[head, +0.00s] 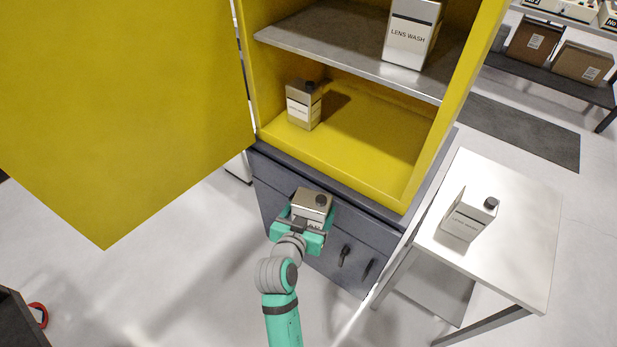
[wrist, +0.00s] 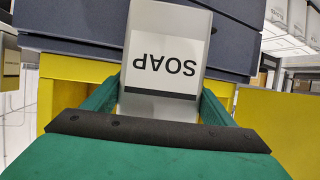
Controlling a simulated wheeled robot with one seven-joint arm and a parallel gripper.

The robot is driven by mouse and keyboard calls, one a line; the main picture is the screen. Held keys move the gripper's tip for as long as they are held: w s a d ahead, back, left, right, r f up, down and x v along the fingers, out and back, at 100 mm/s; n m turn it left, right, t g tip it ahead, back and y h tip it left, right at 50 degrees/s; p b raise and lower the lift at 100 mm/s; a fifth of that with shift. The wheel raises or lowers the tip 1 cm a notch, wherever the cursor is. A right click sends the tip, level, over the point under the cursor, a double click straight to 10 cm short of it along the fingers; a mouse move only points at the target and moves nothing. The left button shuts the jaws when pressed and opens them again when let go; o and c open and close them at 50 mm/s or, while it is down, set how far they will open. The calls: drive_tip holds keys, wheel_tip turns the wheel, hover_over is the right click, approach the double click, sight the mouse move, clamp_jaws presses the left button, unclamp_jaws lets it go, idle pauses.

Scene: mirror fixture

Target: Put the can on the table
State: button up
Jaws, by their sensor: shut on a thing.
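My gripper (head: 303,232) is shut on a metal can (head: 312,203) with a dark cap, held in front of the grey drawers below the yellow cabinet. In the wrist view this can (wrist: 165,70) shows a white label reading SOAP, upside down in the picture, between the two green fingers. The white table (head: 520,235) stands at the right, apart from my gripper. A can labelled LENS WASH (head: 468,215) with a dark cap stands upright on it, near its left side.
The yellow cabinet (head: 360,140) is open, its door (head: 120,110) swung out left. A smaller can (head: 303,105) stands on its floor, another LENS WASH can (head: 410,38) on its shelf (head: 340,55). The table's right and far parts are bare. Boxes (head: 535,42) sit on a rack behind.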

drive_tip(key=s+f+n+y, duration=0.1)
drive_tip(key=s+f+y, duration=0.1)
drive_tip(key=f, duration=1)
drive_tip(key=s+f+n+y, duration=0.2)
drive_tip(key=s+f, duration=0.1)
drive_tip(key=f, duration=0.8)
drive_tip(key=shift+s+d+f+n+t, duration=0.2)
drive_tip(key=shift+f+n+t, duration=0.1)
drive_tip(key=shift+f+t, duration=0.1)
drive_tip(key=shift+w, duration=0.1)
